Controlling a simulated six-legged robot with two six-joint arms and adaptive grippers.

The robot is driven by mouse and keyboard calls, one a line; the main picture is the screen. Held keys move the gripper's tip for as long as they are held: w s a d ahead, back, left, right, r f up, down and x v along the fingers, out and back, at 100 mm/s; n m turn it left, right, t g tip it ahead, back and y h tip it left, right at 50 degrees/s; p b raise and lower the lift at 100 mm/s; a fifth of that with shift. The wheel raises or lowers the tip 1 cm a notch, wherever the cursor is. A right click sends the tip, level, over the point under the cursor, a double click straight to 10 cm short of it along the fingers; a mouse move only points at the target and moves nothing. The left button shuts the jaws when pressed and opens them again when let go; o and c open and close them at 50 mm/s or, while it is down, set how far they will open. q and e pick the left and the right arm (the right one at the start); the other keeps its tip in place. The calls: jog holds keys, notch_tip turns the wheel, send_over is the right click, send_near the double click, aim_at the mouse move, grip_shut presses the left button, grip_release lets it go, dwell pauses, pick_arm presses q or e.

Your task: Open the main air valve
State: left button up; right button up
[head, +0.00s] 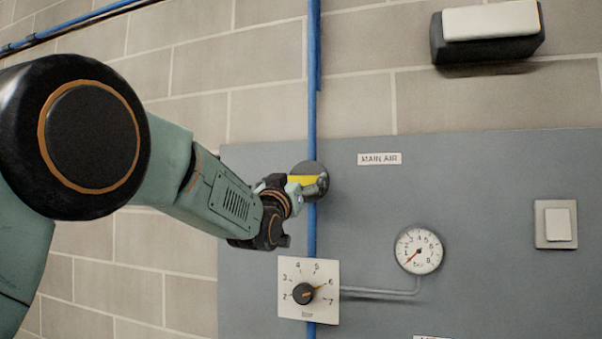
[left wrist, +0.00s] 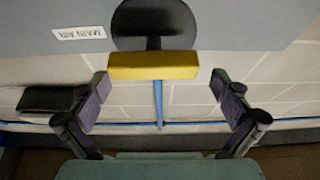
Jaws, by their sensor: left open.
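The main air valve has a yellow handle (head: 300,180) in front of a dark round body (head: 314,168) on a vertical blue pipe (head: 312,95). The handle lies crosswise to the pipe. In the left wrist view the yellow handle (left wrist: 153,66) sits between the spread fingertips, with a gap on each side. My left gripper (head: 303,187) is open at the valve and hides part of the handle in the head view. Its fingers also show in the left wrist view (left wrist: 158,84). My right gripper is not in view.
A "MAIN AIR" label (head: 379,159) is on the grey panel (head: 470,190). A gauge (head: 418,251), its needle at the low end, and a regulator knob (head: 304,293), its pointer near 6, sit below. A switch (head: 556,224) is right; a black-and-white box (head: 488,30) is above.

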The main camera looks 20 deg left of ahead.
pick_arm(q)
jog(key=shift+w+d+r, duration=0.15)
jog(key=shift+w+r, duration=0.05)
jog(key=shift+w, duration=0.35)
jog(key=shift+w+d+r, duration=0.2)
jog(key=shift+w+d, duration=0.25)
jog(key=shift+w, duration=0.1)
jog(key=shift+s+a, duration=0.15)
jog(key=shift+a, duration=0.25)
jog(key=shift+d, duration=0.2)
jog(key=c, duration=1)
jog(key=shift+o, duration=0.2)
